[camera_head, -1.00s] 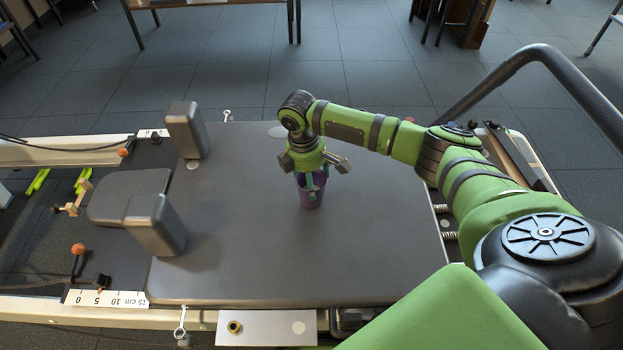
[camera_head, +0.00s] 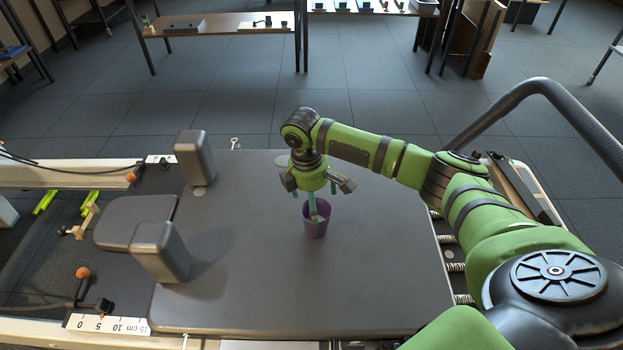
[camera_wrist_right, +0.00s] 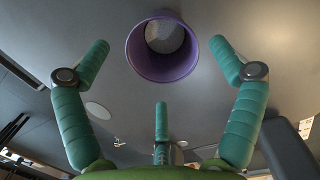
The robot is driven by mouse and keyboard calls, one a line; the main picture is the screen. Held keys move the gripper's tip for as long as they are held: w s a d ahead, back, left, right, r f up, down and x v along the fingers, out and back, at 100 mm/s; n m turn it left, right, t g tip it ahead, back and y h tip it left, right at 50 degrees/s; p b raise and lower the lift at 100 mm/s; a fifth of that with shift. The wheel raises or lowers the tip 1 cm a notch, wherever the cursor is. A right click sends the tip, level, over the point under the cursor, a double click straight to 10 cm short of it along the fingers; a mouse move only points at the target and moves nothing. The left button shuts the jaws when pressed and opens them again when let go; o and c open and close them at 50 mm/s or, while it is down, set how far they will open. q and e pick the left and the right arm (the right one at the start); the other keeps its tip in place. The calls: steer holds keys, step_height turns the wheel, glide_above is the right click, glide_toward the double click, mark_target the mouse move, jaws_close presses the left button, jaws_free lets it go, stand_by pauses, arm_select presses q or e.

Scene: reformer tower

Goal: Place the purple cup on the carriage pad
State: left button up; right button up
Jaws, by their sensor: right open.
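The purple cup (camera_head: 315,224) stands upright on the dark grey carriage pad (camera_head: 260,295), near its middle, with its open top up. My right gripper (camera_head: 314,202) is just above the cup, pointing down with its fingers spread. In the right wrist view the cup (camera_wrist_right: 162,68) shows mouth-on beyond the spread fingertips (camera_wrist_right: 160,62), with visible gaps to the side fingers. In the head view one finger overlaps the cup's mouth; I cannot tell whether its tip is inside the rim. My left gripper is not in view.
Two upright grey shoulder blocks (camera_head: 193,158) (camera_head: 160,252) and a headrest (camera_head: 135,220) stand left of the cup. Springs (camera_head: 455,267) lie beyond the pad's right edge. The pad in front of the cup is clear. A table (camera_head: 220,24) stands behind.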

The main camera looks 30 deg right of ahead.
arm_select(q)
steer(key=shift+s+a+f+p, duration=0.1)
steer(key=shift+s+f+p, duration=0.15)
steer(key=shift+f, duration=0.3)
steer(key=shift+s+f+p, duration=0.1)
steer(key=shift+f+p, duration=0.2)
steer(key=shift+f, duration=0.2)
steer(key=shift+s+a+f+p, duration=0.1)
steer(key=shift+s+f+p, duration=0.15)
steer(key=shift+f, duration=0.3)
arm_select(e)
step_height(320, 180, up, 8)
steer(key=shift+w+a, duration=0.2)
steer(key=shift+a, duration=0.25)
steer(key=shift+r, duration=0.15)
